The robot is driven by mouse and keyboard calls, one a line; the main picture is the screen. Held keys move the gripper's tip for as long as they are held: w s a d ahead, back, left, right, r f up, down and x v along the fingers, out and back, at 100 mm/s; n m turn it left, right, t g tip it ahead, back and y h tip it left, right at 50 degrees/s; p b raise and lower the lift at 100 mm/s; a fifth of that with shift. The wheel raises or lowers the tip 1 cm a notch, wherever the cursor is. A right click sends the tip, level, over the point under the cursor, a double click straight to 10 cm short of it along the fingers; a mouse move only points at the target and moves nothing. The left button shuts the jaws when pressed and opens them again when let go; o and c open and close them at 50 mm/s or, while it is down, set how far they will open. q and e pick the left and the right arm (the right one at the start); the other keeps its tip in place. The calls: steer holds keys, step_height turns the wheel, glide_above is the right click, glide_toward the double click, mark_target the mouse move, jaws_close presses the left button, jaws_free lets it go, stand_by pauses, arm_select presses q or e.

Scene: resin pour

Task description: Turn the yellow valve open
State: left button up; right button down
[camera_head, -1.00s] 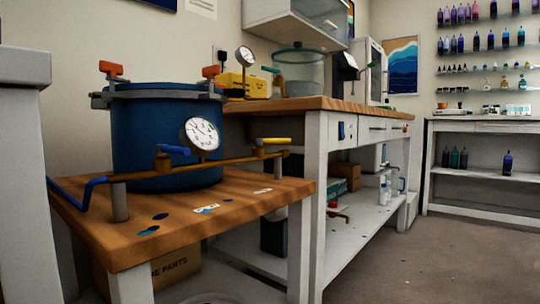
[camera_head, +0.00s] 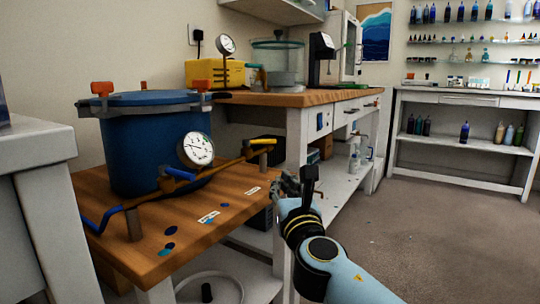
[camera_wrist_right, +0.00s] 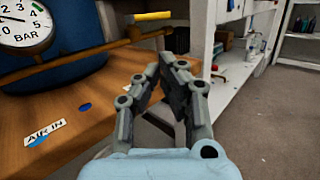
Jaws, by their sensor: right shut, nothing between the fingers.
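The yellow valve handle (camera_head: 263,141) sits at the right end of a brass pipe (camera_head: 229,161) that runs in front of a blue pressure pot (camera_head: 143,152). The handle lies roughly in line with the pipe. It also shows at the top of the right wrist view (camera_wrist_right: 150,16). My right gripper (camera_head: 294,186) is shut and empty. In the head view it is right of and below the yellow handle, off the bench's right edge, and apart from it. In the wrist view its fingers (camera_wrist_right: 163,78) point up toward the handle. My left gripper is not in view.
A blue valve handle (camera_head: 178,173) and a round gauge (camera_head: 196,149) are left of the yellow handle. A blue hose (camera_head: 97,220) is at the pipe's left end. A white workbench (camera_head: 298,135) stands behind. Floor at the right is clear.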

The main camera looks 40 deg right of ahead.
steer(key=r, duration=0.2)
steer(key=b, duration=0.2)
glide_toward(261, 142)
steer(key=shift+h, duration=0.3)
steer(key=w+d, duration=0.4)
steer(key=shift+w+d+r, duration=0.15)
steer(key=shift+w, duration=0.2)
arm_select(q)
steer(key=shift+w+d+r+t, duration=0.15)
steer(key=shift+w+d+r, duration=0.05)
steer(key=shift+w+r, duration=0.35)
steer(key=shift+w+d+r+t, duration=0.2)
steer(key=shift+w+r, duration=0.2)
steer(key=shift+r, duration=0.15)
arm_select(e)
steer(key=shift+w+d+r, duration=0.2)
steer(key=shift+w+d, duration=0.05)
steer(key=shift+w, duration=0.3)
